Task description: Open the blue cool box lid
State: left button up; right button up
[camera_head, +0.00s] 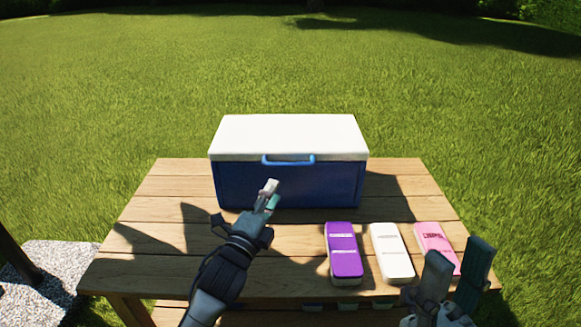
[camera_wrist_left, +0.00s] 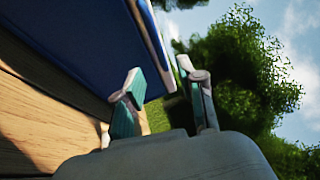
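The cool box has a blue body (camera_head: 285,188) and a white lid (camera_head: 290,134), which lies shut on top. A blue handle (camera_head: 288,160) runs along the lid's front edge. My left gripper (camera_head: 270,193) is in front of the box, a little below and left of the handle, apart from it. In the left wrist view its fingers (camera_wrist_left: 160,88) are spread with nothing between them, and the blue body (camera_wrist_left: 85,40) is close beside them. My right gripper (camera_head: 459,252) is open and empty at the lower right, over the table's front right corner.
A purple pack (camera_head: 343,250), a white pack (camera_head: 392,252) and a pink pack (camera_head: 435,240) lie in a row on the wooden table (camera_head: 165,212), right of my left arm. The table's left side is clear. Grass surrounds it.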

aim_at(289, 165)
pick_arm(q)
jog(key=b+x, duration=0.3)
jog(key=x, duration=0.7)
jog(key=shift+w+d, duration=0.2)
jog(key=shift+w, duration=0.15)
grip_shut()
